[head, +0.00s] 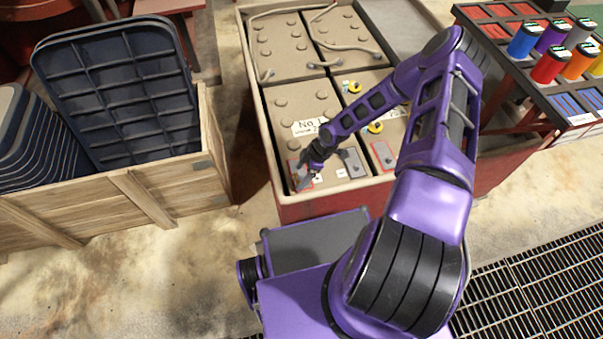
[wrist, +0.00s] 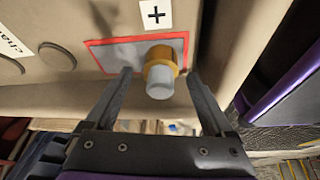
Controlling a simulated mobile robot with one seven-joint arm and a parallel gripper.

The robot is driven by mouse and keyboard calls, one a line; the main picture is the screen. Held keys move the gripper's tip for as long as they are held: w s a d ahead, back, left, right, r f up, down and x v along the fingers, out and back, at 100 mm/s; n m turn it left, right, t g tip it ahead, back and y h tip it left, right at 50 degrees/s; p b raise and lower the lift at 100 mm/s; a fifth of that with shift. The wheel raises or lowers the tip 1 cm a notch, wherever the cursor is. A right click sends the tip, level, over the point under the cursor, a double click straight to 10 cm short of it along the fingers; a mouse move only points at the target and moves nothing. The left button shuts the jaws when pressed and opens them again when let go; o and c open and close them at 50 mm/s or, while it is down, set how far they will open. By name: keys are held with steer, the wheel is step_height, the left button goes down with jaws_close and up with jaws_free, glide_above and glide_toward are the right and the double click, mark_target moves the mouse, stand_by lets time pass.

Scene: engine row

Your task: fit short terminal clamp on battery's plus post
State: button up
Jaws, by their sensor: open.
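The plus post (wrist: 160,83) is a grey stub rising from a plate with a red border (wrist: 112,54), beside a white plus label (wrist: 155,14) in the wrist view. A brass-coloured collar (wrist: 166,54) sits around the post near the plate; I cannot tell whether it is the short terminal clamp. My gripper (wrist: 160,74) is open, with one finger on each side of the post and collar. Gaps show between them and the fingers. In the head view my gripper (head: 306,180) is low over the front left of the battery (head: 312,110) and hides the post.
A grey plate (head: 351,163) lies right of the gripper. Yellow-ringed parts (head: 376,127) lie on the battery tops farther back. A wooden crate of dark trays (head: 120,198) stands left. A rack with coloured cylinders (head: 551,66) stands right. Bare floor shows at front left.

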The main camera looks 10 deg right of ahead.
steer(key=p+v, duration=0.3)
steer(key=v, duration=1.4)
steer(key=shift+r, duration=0.2)
